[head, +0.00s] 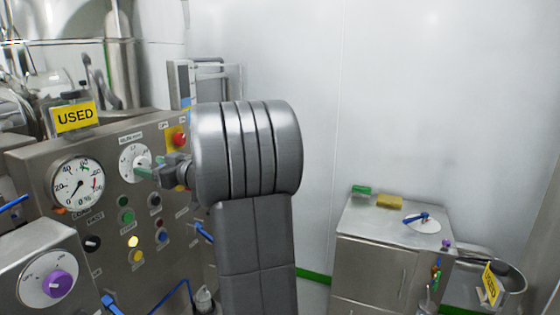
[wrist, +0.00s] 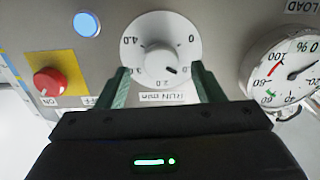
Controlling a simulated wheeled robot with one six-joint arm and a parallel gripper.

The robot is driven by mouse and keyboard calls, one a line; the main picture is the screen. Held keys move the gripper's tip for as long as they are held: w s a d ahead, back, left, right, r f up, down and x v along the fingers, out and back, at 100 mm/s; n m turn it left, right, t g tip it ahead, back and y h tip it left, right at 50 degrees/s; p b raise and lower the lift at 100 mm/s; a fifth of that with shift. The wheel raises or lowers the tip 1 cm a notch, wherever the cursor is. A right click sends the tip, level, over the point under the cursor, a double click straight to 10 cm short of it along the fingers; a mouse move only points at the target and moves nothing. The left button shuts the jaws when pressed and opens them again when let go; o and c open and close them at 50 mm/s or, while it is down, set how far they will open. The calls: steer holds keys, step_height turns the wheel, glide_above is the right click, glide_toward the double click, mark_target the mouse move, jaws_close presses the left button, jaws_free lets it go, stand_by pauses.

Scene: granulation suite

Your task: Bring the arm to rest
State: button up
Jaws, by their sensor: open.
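My gripper (wrist: 160,88) is open in the wrist view, with its two green fingers apart below the white run-time dial (wrist: 158,30). The dial's knob sits between the line of the fingers; I cannot tell whether either finger touches it. In the head view my gripper (head: 146,172) is at the face of the steel control panel, in front of the same dial (head: 134,158). My grey arm stands in the middle of the head view and hides part of the panel's right side.
The panel (head: 35,165) carries a round gauge (head: 76,184), a red button (head: 179,139), several small buttons and a yellow USED sign (head: 75,117). A purple knob (head: 59,284) is at lower left. A steel cabinet (head: 373,268) stands at right by the clear white wall.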

steer(key=b+v, duration=0.1)
steer(key=v, duration=0.5)
steer(key=shift+d+b, duration=0.3)
steer(key=shift+b, duration=0.1)
steer(key=shift+s+f, duration=0.1)
steer(key=shift+s, duration=0.1)
